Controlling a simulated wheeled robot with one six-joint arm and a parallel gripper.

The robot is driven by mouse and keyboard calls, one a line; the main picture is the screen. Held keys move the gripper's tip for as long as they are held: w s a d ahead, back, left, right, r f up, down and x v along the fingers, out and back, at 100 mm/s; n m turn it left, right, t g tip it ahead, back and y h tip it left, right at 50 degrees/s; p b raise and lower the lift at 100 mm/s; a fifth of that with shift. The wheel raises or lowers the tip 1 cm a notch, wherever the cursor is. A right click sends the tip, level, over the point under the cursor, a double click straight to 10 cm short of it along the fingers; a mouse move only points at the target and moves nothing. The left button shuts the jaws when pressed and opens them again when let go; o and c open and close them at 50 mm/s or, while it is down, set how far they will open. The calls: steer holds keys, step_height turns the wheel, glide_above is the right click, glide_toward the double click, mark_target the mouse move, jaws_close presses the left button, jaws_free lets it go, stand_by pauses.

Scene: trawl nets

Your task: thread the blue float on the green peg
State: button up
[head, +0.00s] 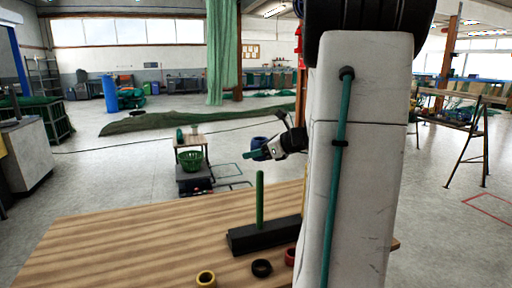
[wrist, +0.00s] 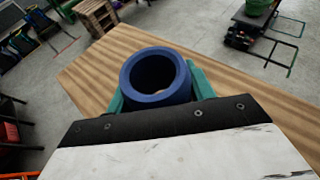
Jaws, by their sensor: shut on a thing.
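The blue float (wrist: 128,85) is a thick ring, held between the two teal fingers of my gripper (wrist: 158,88) in the wrist view. Its hole faces the wrist camera. In the head view the float (head: 261,145) is partly hidden by my gripper (head: 254,153), which appears above the green peg and apart from it. The green peg (head: 260,200) stands upright on a dark block (head: 250,238) on the wooden table, with nothing around it. The peg cannot be made out in the wrist view.
A yellow ring (head: 206,279), a black ring (head: 262,268) and a red ring (head: 290,257) lie on the table (head: 130,245) in front of the block. My arm hides the table's right part. The table's left side is clear. A green basket (head: 192,161) stands beyond the table.

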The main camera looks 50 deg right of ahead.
step_height(320, 180, down, 9)
steer(key=shift+r, duration=0.2)
stand_by(0.8)
steer(key=o, duration=1.1)
steer(key=v, duration=0.7)
steer(key=shift+s, duration=0.35)
